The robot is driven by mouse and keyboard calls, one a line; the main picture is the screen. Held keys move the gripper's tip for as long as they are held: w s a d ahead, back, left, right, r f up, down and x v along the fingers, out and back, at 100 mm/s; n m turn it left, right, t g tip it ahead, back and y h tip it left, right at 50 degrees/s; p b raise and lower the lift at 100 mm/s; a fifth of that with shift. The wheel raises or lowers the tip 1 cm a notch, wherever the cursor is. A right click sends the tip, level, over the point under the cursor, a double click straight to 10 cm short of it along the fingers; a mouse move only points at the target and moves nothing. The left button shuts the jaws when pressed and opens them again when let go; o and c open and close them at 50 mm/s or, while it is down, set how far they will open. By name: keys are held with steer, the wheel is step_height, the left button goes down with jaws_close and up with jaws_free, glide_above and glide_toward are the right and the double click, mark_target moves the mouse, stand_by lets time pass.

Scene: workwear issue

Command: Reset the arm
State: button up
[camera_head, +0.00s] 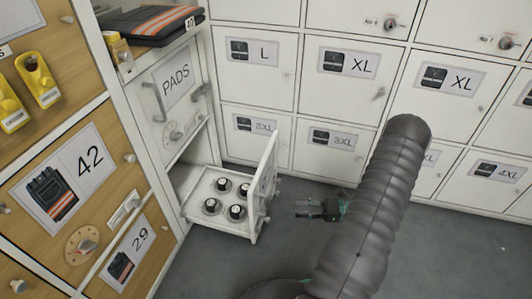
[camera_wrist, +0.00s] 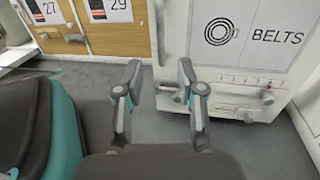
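My gripper (camera_head: 320,208) is low over the floor, to the right of the pulled-out drawer (camera_head: 250,232), with a gap to the drawer's front. In the wrist view my gripper (camera_wrist: 160,75) has its two fingers spread wide with nothing between them. Beyond the fingers stands the white front labelled BELTS (camera_wrist: 250,55), with a handle (camera_wrist: 172,92) at its left that shows between the fingers. My arm crosses the right half of the head view.
White lockers (camera_head: 250,90) line the back. Wooden drawers (camera_head: 80,160) stand at the left. A PADS drawer (camera_head: 172,85) is above the open one. Grey floor (camera_head: 440,250) is clear at the right.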

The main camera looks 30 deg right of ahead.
steer(key=shift+f, duration=0.1)
steer(key=s+a+r+n+g+h, duration=0.2)
steer(key=s+a+n+g+h, duration=0.15)
steer(key=s+n+g, duration=0.4)
steer(key=a+r+n+g+h+p, duration=0.1)
steer(key=a+r+n+h, duration=0.3)
steer(key=r, duration=0.7)
steer(key=a+r+n+g+h+p, duration=0.1)
steer(key=a+r+n+h, duration=0.1)
steer(key=r+n+h, duration=0.7)
steer(key=s+a+r+n+t+p, duration=0.1)
steer(key=s+a+r+n+t, duration=0.1)
steer(key=a+r, duration=0.4)
steer(key=s+a+r+n+t+y, duration=0.1)
steer(key=a+r+t, duration=0.3)
steer(key=r, duration=0.7)
steer(key=shift+s+a+r+n+p, duration=0.15)
steer(key=shift+s+a+n+p, duration=0.25)
steer(key=shift+s+a, duration=0.4)
steer(key=shift+w, duration=0.1)
